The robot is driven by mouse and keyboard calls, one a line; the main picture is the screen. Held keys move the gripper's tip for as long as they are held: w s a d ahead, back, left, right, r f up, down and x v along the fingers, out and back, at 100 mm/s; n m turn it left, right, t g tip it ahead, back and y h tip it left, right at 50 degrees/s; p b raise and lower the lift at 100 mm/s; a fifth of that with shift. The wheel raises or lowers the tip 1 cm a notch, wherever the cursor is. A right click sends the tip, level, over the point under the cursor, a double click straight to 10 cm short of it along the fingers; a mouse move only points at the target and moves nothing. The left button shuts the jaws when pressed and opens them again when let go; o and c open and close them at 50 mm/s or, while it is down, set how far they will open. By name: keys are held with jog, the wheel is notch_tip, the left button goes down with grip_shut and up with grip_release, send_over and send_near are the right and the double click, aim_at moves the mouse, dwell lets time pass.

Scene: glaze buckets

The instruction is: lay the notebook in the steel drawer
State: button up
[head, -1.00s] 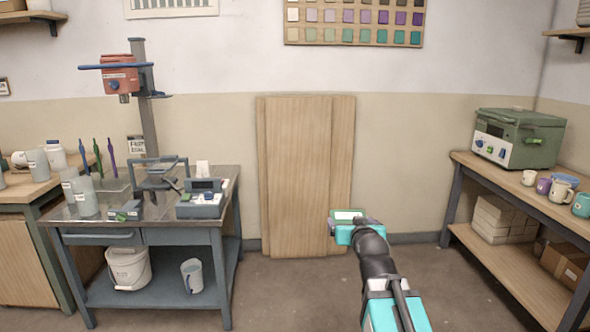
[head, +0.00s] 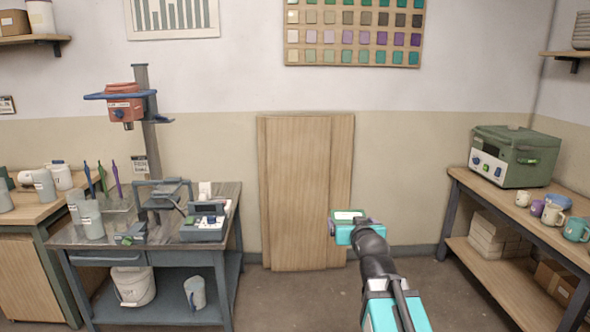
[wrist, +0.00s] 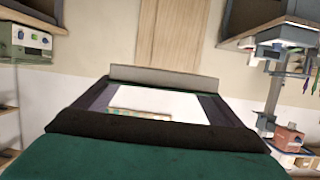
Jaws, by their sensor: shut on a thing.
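My gripper (head: 347,219) is held out in front of me, over the floor, right of centre in the head view. It is shut on a flat, thin thing with a white and green face, which I take for the notebook (head: 347,214). In the wrist view a white panel of the notebook (wrist: 155,102) shows between the dark fingers; much of it is hidden. A blue-grey steel bench stands at left, well apart from my gripper. Its drawer front (head: 105,258) with a handle looks shut.
The bench top (head: 160,232) holds a drill-like stand, a meter box (head: 205,228), cups and tools. A white bucket (head: 132,286) and a jug sit on its lower shelf. Wooden boards (head: 305,190) lean on the wall. A right-hand bench holds a green oven (head: 515,157) and mugs. The floor between is clear.

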jog(key=shift+r+p, duration=0.95)
jog(key=shift+r, duration=0.4)
